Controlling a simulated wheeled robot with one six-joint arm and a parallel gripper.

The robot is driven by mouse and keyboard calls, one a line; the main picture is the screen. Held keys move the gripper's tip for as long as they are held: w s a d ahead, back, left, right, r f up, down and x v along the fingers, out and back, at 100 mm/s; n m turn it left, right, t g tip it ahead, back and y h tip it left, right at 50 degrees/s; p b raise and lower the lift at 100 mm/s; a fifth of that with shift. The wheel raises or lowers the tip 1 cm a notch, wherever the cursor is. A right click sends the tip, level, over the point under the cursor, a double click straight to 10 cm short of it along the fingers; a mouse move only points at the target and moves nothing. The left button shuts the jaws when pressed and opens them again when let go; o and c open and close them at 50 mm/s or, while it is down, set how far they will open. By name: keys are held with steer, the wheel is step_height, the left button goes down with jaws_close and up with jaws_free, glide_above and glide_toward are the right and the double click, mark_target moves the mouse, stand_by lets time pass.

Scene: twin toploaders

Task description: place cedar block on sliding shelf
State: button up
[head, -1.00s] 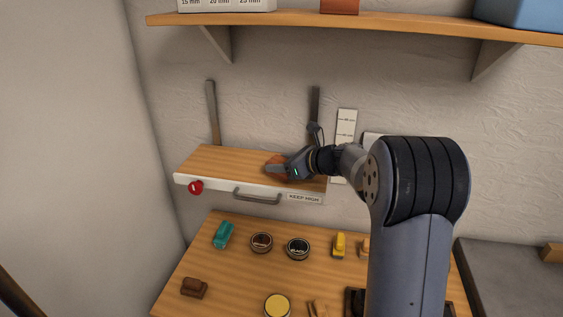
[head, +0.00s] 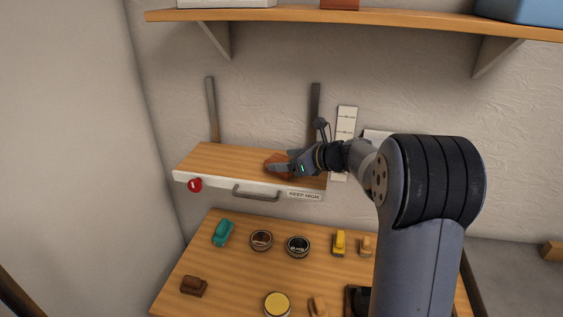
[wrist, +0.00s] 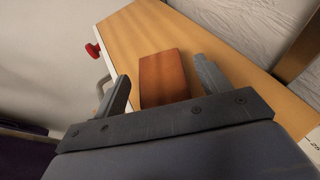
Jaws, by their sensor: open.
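The cedar block (wrist: 164,78) is reddish-brown and lies on the sliding shelf (wrist: 190,40) in the wrist view. In the head view the cedar block (head: 276,160) shows partly behind my gripper, toward the right part of the sliding shelf (head: 215,158). The shelf is a wooden board with a white front edge. My gripper (wrist: 164,82) is open, with one finger on each side of the block and a visible gap to each. In the head view my gripper (head: 279,164) is low over the shelf top.
The shelf front has a red knob (head: 194,185), a grey handle (head: 256,193) and a "KEEP HIGH" label (head: 304,195). Below, a wooden table (head: 225,270) holds toy cars, round tins and small blocks. An upper shelf (head: 350,22) hangs above. The sliding shelf's left half is bare.

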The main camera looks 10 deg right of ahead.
mark_target(281, 160)
steer(key=b+v, duration=0.2)
steer(key=v, duration=0.8)
steer(key=shift+a+f, duration=0.1)
steer(key=p+x, duration=0.3)
steer(key=x, duration=0.8)
steer(key=shift+w+a, duration=0.3)
steer(key=shift+w, duration=0.1)
steer(key=shift+s+r, duration=0.1)
steer(key=shift+r, duration=1.5)
